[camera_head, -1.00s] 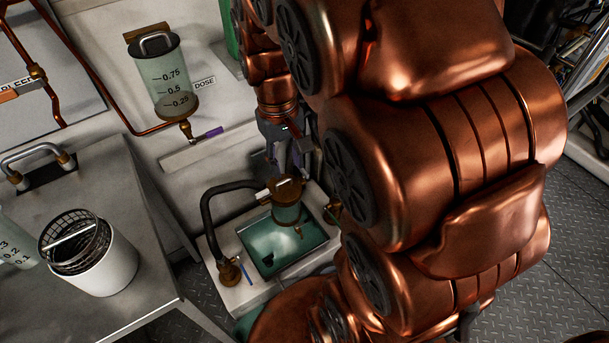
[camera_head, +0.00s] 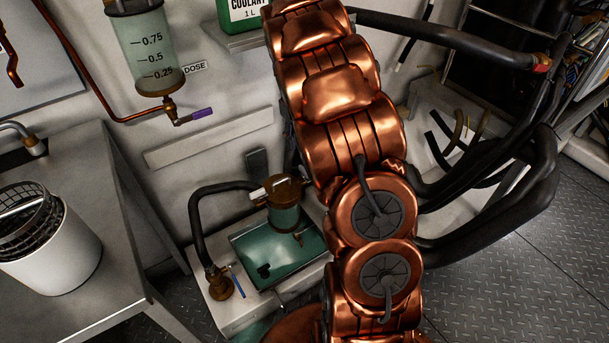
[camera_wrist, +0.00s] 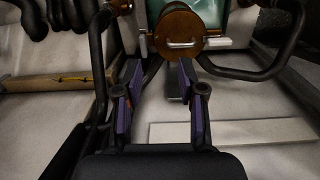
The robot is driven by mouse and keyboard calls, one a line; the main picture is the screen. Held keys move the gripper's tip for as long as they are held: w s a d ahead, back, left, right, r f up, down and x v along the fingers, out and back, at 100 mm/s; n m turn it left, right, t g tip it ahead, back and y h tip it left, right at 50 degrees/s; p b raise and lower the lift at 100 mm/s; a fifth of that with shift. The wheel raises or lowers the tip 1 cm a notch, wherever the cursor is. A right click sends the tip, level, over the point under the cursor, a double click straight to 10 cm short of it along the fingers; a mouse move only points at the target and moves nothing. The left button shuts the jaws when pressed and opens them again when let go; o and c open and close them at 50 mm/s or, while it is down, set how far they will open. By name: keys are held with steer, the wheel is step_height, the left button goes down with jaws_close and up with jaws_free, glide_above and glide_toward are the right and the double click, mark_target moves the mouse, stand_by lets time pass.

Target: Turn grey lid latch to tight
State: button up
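A canister with a round brown lid stands at a teal basin; the lid (camera_head: 284,184) shows in the head view and the lid (camera_wrist: 176,26) also shows at the top of the wrist view. My gripper (camera_wrist: 158,68) is open and empty. Its two purple-faced fingers point toward the lid, apart from the bar. In the head view my arm hides most of the gripper. The bar's exact turn is hard to read.
The teal basin (camera_head: 250,248) has a black hose (camera_head: 197,220) curving at its left. A dark grey upright piece (camera_head: 257,163) stands behind the lid. A dosing cylinder (camera_head: 147,50) hangs on the wall above. A metal table with a white bucket (camera_head: 55,250) is at the left.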

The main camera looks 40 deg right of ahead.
steer(key=b, duration=0.4)
glide_above(304, 169)
steer(key=shift+n, duration=0.3)
step_height(304, 169, down, 11)
steer(key=shift+r, duration=0.1)
steer(key=shift+f+b, duration=0.45)
steer(key=shift+f, duration=3.4)
steer(key=shift+c, duration=0.2)
jaws_close()
steer(key=shift+d, duration=0.2)
steer(key=shift+a, duration=0.15)
